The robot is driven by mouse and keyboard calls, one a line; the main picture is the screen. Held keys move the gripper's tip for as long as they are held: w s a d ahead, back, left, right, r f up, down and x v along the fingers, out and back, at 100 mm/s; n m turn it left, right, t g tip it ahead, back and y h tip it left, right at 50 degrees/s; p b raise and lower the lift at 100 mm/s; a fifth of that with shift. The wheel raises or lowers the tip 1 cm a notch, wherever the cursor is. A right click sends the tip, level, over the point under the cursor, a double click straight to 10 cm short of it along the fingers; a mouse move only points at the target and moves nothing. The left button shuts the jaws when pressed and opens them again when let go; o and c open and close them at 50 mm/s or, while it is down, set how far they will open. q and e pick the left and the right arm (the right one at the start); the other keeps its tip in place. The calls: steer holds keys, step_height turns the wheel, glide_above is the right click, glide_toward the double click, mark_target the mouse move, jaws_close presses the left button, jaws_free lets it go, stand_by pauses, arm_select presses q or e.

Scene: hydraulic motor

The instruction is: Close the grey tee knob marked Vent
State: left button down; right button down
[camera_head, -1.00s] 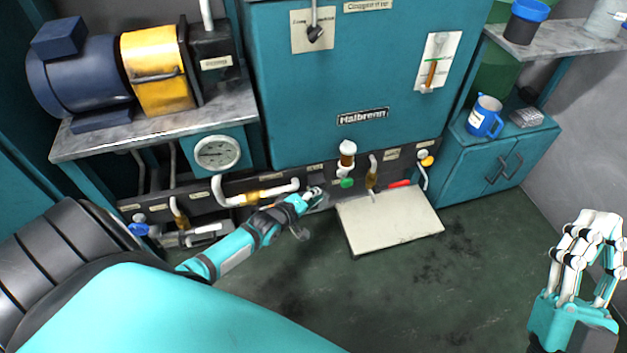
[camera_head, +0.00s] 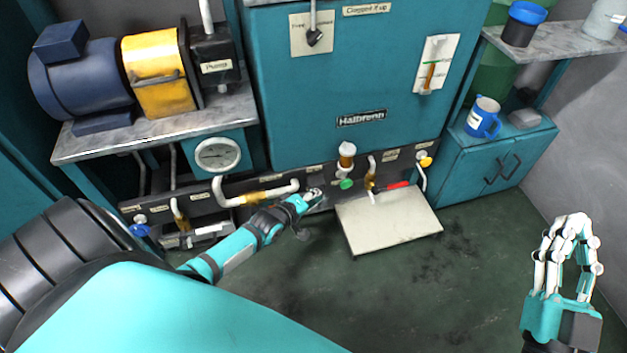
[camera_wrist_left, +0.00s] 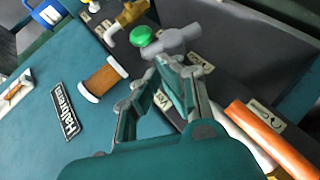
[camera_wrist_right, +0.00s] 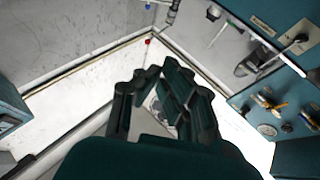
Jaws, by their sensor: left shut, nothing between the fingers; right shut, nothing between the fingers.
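The grey tee knob (camera_wrist_left: 172,43) shows in the left wrist view, just beyond the fingertips of my left gripper (camera_wrist_left: 165,75). A label reading in part "Ven" (camera_wrist_left: 162,100) lies between the fingers in the picture. I cannot tell whether the fingers touch the knob. In the head view my left gripper (camera_head: 312,196) is at the low dark pipe panel, left of the green knob (camera_head: 346,184); the tee cannot be told apart from the fingers there. My left gripper is shut and empty. My right gripper (camera_head: 572,222) is shut and empty, raised at the right, far from the panel.
A white pipe with a brass section (camera_head: 255,196) runs left of my left gripper. The teal Halbrenn cabinet (camera_head: 350,80) stands above. The floor in front is clear.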

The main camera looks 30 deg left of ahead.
steer(key=shift+d+f+g+h+p, duration=1.5)
steer(key=shift+f+g, duration=3.2)
steer(key=shift+f, duration=2.65)
arm_select(q)
steer(key=shift+w+d+r+m+g+y+p, duration=0.3)
steer(key=shift+g+p, duration=0.3)
steer(key=shift+p, duration=0.35)
steer(key=shift+w+d+r+m+g+y+p, duration=0.1)
steer(key=shift+w+d+m+g+y+p, duration=0.2)
steer(key=shift+g+p, duration=0.45)
steer(key=shift+a+p, duration=0.1)
steer(key=shift+p, duration=0.3)
arm_select(e)
steer(key=s+d+f+g+h, duration=0.1)
steer(key=s+d+f+g, duration=0.1)
steer(key=s, duration=0.3)
steer(key=s+d+f+g+h, duration=0.1)
steer(key=s+f+g, duration=0.2)
steer(key=s+g, duration=0.1)
steer(key=s+d+f+m+g, duration=0.1)
steer(key=s+d+f+g, duration=0.1)
steer(key=s, duration=0.3)
steer(key=shift+s+d+f+g+h, duration=0.3)
steer(key=shift+s+f+g+h, duration=0.1)
steer(key=shift+f+g, duration=0.35)
